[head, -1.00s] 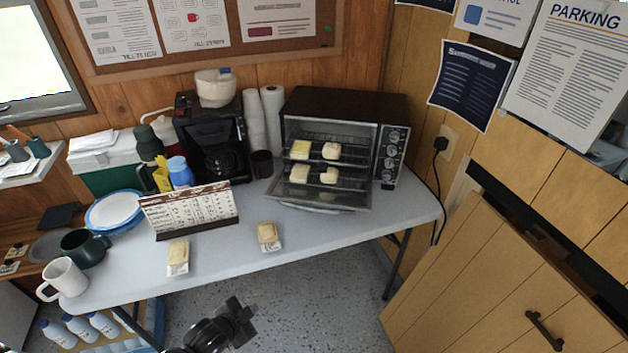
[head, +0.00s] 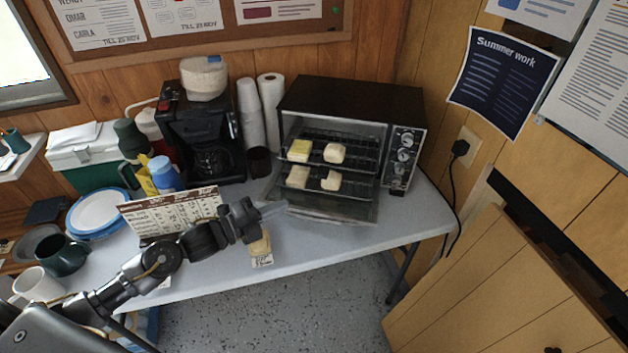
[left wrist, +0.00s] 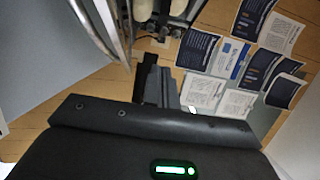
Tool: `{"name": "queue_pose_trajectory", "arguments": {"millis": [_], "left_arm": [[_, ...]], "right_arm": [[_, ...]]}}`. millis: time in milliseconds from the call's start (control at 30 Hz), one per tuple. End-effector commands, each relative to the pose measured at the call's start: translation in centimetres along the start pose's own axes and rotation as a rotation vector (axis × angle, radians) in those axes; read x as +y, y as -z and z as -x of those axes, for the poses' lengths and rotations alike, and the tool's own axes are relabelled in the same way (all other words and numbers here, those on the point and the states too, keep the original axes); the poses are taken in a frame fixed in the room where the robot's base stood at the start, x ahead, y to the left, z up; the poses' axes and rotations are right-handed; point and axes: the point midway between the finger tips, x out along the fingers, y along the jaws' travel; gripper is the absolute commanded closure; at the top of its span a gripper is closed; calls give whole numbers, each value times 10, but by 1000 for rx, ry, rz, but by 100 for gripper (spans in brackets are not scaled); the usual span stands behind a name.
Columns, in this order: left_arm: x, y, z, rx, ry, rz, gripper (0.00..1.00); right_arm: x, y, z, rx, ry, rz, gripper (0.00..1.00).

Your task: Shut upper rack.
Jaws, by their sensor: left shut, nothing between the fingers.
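The black toaster oven (head: 350,97) stands at the back of the table with its glass door (head: 325,210) lowered. The upper rack (head: 317,158) is slid out and carries a yellow-topped piece (head: 300,150) and a pale bread piece (head: 334,153). The lower rack (head: 316,184) is also out, below it, with two pale pieces (head: 299,177). My left gripper (head: 276,210) is shut and empty, just left of the lowered door's front corner; contact cannot be told. Its fingers (left wrist: 166,88) also show in the left wrist view. My right gripper is not in view.
A wrapped item (head: 261,247) lies on the table (head: 330,238) beneath my left gripper. A desk calendar (head: 170,212) stands behind my left forearm. A coffee maker (head: 205,130), paper cups (head: 249,115) and a dark mug (head: 259,162) stand left of the oven.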

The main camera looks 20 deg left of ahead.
Motion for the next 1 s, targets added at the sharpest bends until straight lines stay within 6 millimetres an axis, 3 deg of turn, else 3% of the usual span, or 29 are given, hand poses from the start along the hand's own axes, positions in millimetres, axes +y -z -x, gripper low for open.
{"name": "queue_pose_trajectory", "arguments": {"millis": [133, 433, 500, 733, 1000], "left_arm": [[-4, 0, -28, -1, 4, 3, 100], [-4, 1, -91, 3, 3, 3, 100], [-4, -8, -99, 0, 0, 1, 100], [-2, -24, -115, 3, 1, 1, 100], [0, -27, -118, 3, 0, 2, 100]], "right_arm": [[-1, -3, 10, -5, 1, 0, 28], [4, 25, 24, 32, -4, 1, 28], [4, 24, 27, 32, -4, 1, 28], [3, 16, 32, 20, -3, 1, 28], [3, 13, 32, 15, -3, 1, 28]]}}
